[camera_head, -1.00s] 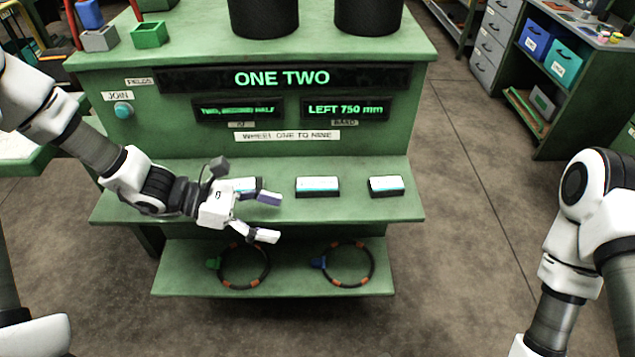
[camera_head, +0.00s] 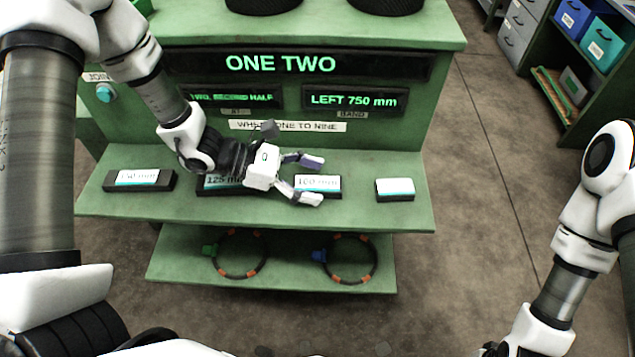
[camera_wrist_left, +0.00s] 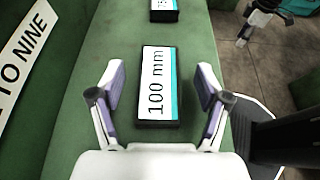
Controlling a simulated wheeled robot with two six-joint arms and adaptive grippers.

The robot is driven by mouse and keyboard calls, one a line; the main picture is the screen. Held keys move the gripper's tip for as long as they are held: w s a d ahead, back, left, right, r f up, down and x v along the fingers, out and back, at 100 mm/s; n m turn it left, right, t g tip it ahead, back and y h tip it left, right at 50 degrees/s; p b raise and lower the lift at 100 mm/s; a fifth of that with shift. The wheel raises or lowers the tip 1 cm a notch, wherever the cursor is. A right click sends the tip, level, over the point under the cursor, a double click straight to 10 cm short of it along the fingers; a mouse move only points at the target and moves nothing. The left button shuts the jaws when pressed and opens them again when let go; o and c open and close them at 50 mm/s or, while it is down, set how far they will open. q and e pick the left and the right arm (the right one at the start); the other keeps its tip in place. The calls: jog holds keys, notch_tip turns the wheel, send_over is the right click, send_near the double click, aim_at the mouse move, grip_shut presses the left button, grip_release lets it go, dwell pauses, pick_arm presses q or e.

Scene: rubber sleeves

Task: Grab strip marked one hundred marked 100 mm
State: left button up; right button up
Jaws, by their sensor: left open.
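The strip marked 100 mm (camera_head: 318,183) lies on the green shelf, a dark block with a white and teal label. In the left wrist view the strip (camera_wrist_left: 158,85) lies ahead of and between the spread fingers, with its label readable. My left gripper (camera_head: 312,179) is open and empty, its fingers pointing right at the strip and partly covering it in the head view. The left gripper also shows in the wrist view (camera_wrist_left: 160,95), with a gap on both sides of the strip. My right gripper (camera_head: 497,348) is barely in view at the bottom edge.
A 125 mm strip (camera_head: 212,186) sits partly behind my left gripper, and another strip (camera_head: 138,179) lies at the far left. A smaller strip (camera_head: 395,189) lies to the right. The panel (camera_head: 290,65) stands behind the shelf. Rings (camera_head: 238,254) lie on the lower shelf.

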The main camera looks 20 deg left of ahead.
pick_arm(q)
jog(key=x, duration=0.2)
jog(key=shift+w+d+f, duration=0.1)
jog(key=shift+w+d, duration=0.1)
jog(key=shift+s+a, duration=0.1)
jog(key=shift+s, duration=0.05)
jog(key=shift+c, duration=1.1)
jog(key=c, duration=0.9)
